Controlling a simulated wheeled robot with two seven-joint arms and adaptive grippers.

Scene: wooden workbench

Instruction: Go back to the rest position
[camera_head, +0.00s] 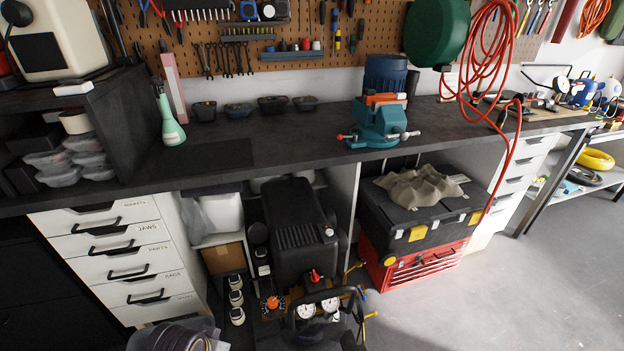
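Neither of my grippers shows clearly in the head view. The dark workbench top (262,140) runs across the picture. A blue-green vise (377,122) is mounted at its front edge, with an orange part on top. A green and white spray bottle (170,122) stands on the bench to the left. A dark, rounded item (178,336) is cut off by the bottom edge at the left, and I cannot tell what it is.
Below the bench are white drawers (122,257), a black compressor (300,235) with gauges, and a red toolbox (420,266) under a black case (415,213). A red hose (512,150) hangs at the right. Grey floor (500,300) is clear at lower right.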

